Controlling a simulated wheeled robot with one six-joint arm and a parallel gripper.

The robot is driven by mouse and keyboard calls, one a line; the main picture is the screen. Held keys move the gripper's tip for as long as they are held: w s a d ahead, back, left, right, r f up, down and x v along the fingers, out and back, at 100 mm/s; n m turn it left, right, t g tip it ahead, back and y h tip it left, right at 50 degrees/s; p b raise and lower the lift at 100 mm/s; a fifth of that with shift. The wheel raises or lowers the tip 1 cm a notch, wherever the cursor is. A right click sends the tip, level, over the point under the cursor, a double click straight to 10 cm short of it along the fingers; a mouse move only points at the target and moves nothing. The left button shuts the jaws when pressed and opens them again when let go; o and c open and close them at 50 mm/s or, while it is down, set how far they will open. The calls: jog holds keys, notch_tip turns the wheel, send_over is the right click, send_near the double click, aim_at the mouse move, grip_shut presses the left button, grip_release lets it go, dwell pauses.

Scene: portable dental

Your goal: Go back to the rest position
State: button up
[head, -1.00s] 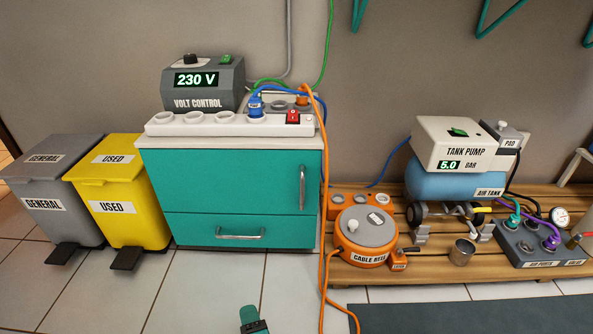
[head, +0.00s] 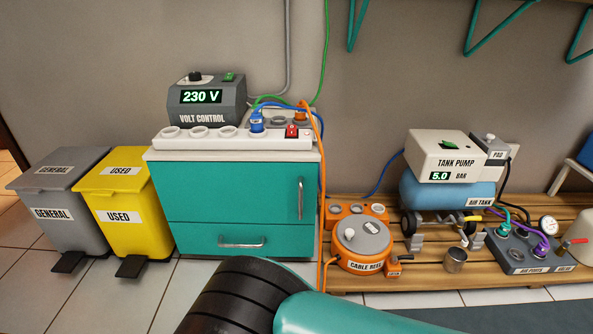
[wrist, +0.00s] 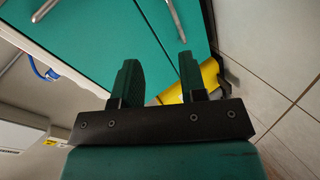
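My gripper (wrist: 160,82) shows in the wrist view with its two dark green fingers apart and nothing between them. Behind the fingers are the teal cabinet front (wrist: 110,40) and part of the yellow bin (wrist: 195,80). In the head view, my teal and black arm links cross the bottom middle, in front of the floor below the cabinet (head: 235,195). My gripper itself is not visible in the head view.
Grey (head: 60,200) and yellow (head: 125,205) pedal bins stand left of the cabinet. A volt control box (head: 207,112) and a socket strip (head: 210,143) sit on it. At right, a wooden pallet (head: 395,278) bears an orange cable reel (head: 362,245) and a tank pump (head: 445,155).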

jog(key=w+d+r+m+g+p, duration=0.1)
jog(key=d+r+m+g+p, duration=0.2)
jog(key=r, duration=0.5)
jog(key=d+r+m+g+h+p, duration=0.1)
jog(key=d+r+m+g, duration=0.1)
jog(key=d+r, duration=0.45)
jog(key=w+d+r+m+g+p, duration=0.1)
jog(key=d+r+m+g+p, duration=0.15)
jog(key=r, duration=0.65)
jog(key=s+d+r+g+y+p, duration=0.25)
jog(key=s+d+r, duration=0.25)
jog(key=s+r, duration=0.6)
jog(key=s+d+r+g+y+p, duration=0.2)
jog(key=s+d+r+g+p, duration=0.3)
jog(key=s+r, duration=0.65)
notch_tip(320, 180, up, 37)
jog(key=w+t+p, duration=0.2)
jog(key=p, duration=3.3)
jog(key=shift+d+r+m, duration=0.15)
jog(key=shift+d+m, duration=0.1)
jog(key=shift+m, duration=0.1)
jog(key=shift+w, duration=0.1)
